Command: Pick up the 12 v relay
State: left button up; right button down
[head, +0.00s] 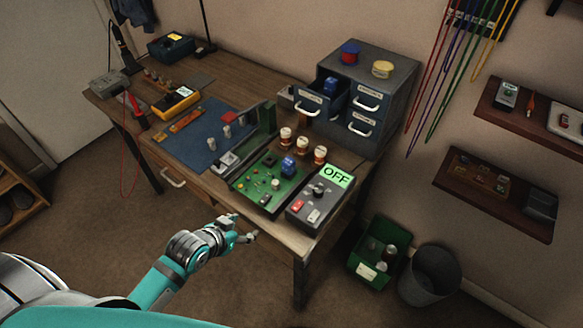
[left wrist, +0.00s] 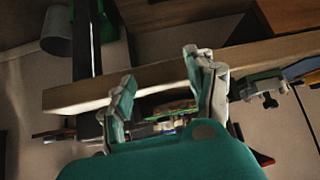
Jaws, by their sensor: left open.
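One blue block (head: 288,165) stands on the green circuit board (head: 262,185) near the front right of the workbench. Another blue block (head: 330,86) sits in the open upper drawer of the grey cabinet. Either could be the 12 V relay; their markings are too small to read. My left gripper (head: 244,227) is open and empty, in front of the bench's front edge, apart from both blocks. In the left wrist view its two fingers (left wrist: 159,67) are spread, with the bench edge beyond them. My right gripper is out of view.
A control box with a green OFF display (head: 336,176) stands right of the board. Behind are several small jars (head: 303,146) and the grey cabinet (head: 378,75). A blue mat (head: 190,135) lies left. A green bin (head: 372,258) and grey bucket (head: 430,275) stand on the floor.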

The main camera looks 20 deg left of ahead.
pick_arm(q)
jog(key=w+d+r+m+t+h, duration=0.1)
jog(key=w+r+t, duration=0.1)
jog(key=r, duration=0.6)
jog(key=w+d+r+m+t+h, duration=0.1)
jog(key=w+r+t+h, duration=0.1)
jog(key=r, duration=0.5)
jog(key=p, duration=0.1)
send_near(288, 161)
jog(key=x, duration=0.4)
jog(key=shift+d, duration=0.1)
jog(key=shift+p+x, duration=0.8)
jog(key=shift+x, duration=2.35)
jog(key=shift+s, duration=0.15)
jog(key=shift+c, duration=0.8)
grip_shut()
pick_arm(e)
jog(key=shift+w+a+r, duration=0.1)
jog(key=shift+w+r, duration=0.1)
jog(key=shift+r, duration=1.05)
